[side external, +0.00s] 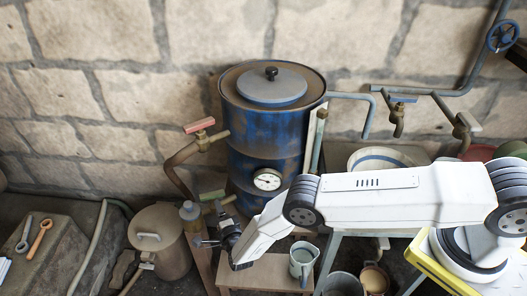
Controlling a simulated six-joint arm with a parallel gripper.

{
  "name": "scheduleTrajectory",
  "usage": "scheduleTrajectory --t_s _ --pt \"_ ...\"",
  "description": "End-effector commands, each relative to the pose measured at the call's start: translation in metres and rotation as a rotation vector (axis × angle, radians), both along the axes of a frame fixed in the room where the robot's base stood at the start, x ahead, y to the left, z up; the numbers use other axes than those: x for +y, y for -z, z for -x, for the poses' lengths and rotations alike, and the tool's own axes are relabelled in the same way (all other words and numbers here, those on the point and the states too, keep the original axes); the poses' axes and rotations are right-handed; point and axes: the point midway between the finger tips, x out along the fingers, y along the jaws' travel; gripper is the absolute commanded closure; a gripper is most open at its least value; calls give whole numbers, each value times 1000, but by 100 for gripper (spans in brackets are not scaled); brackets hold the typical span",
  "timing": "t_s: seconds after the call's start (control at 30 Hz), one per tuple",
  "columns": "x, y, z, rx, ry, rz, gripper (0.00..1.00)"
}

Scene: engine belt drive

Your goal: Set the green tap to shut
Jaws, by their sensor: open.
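The green tap handle (212,196) is a small flat green bar low at the front left of the blue drum (262,150). Its valve body is partly hidden, and I cannot tell how far it is turned. My gripper (203,243) is just below the green tap, pointing left. It is open and appears apart from the handle, with nothing visible between its small dark fingers.
A red-handled tap (199,126) stands above on a brown pipe. A lidded can (158,240) stands further left. A mug (303,260) sits on a low stool (262,272). A blue-handled tap (404,99) is at right.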

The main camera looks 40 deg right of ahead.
Motion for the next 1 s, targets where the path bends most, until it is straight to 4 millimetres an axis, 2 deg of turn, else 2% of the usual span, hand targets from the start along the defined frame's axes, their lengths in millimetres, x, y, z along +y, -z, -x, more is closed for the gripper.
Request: scheduleTrajectory --t_s 0.63,1.0 --pt "-2 0 3 -3 -17 3 41" --pt "-21 -2 -2 -16 -209 21 41"
